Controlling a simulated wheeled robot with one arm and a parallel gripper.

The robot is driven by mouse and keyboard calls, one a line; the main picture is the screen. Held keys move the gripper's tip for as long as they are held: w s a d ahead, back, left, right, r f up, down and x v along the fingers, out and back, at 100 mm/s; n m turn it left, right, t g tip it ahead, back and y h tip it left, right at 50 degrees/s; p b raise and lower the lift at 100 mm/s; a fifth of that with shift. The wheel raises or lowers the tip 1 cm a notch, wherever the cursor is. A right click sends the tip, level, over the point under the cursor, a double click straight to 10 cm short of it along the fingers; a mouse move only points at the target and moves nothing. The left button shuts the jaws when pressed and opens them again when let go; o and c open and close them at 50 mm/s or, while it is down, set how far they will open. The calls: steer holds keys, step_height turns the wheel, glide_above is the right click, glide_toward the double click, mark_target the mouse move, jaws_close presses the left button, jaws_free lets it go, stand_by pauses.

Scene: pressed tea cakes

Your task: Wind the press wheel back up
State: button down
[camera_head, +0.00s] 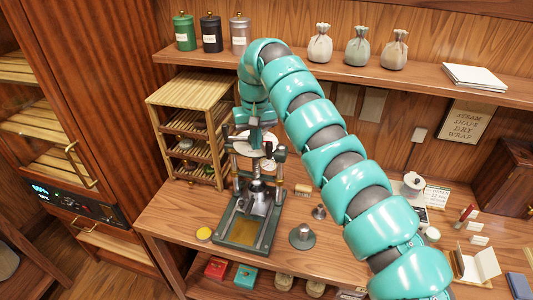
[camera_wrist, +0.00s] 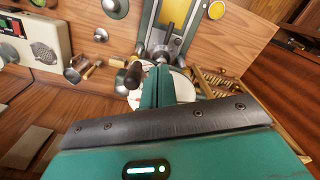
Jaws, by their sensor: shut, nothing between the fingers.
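The press (camera_head: 240,229) stands on the wooden counter, with a dark frame and a metal ram (camera_head: 257,197) above its base. Its pale round wheel (camera_head: 256,152) is near the top of the frame, partly hidden by my arm. In the wrist view the pale wheel (camera_wrist: 184,84) lies behind my fingers, with a dark knob-like handle (camera_wrist: 133,74) just left of them. My gripper (camera_wrist: 158,70) is shut with nothing between its teal fingers. The fingertips are close beside the handle; I cannot tell whether they touch it. The press base (camera_wrist: 174,16) shows beyond them.
A slatted wooden rack (camera_head: 188,94) stands left of the press. A shelf above holds canisters (camera_head: 211,34) and tied pouches (camera_head: 357,46). A round metal weight (camera_head: 302,236) and a yellow-lidded tin (camera_head: 204,234) sit near the press. My arm spans the right of the press.

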step_height(320, 180, down, 2)
steer(key=shift+b, duration=0.75)
steer(key=shift+w+d, duration=0.35)
steer(key=shift+d, duration=0.5)
steer(key=shift+w+d, duration=0.1)
steer(key=shift+d, duration=0.1)
steer(key=shift+d, duration=0.1)
steer(key=shift+w+d+p, duration=0.15)
steer(key=shift+w+d, duration=0.2)
steer(key=shift+d, duration=0.45)
steer(key=shift+w+d+p, duration=0.15)
steer(key=shift+w+d, duration=0.15)
steer(key=shift+d, duration=0.45)
steer(key=shift+w+d+r+p, duration=0.1)
steer(key=shift+w+d+p, duration=0.6)
steer(key=shift+p, duration=1.1)
steer(key=shift+s+b, duration=0.15)
steer(key=shift+b, duration=0.4)
steer(key=shift+s+a+b, duration=0.4)
steer(key=shift+s+b, duration=0.3)
steer(key=shift+b, duration=1.75)
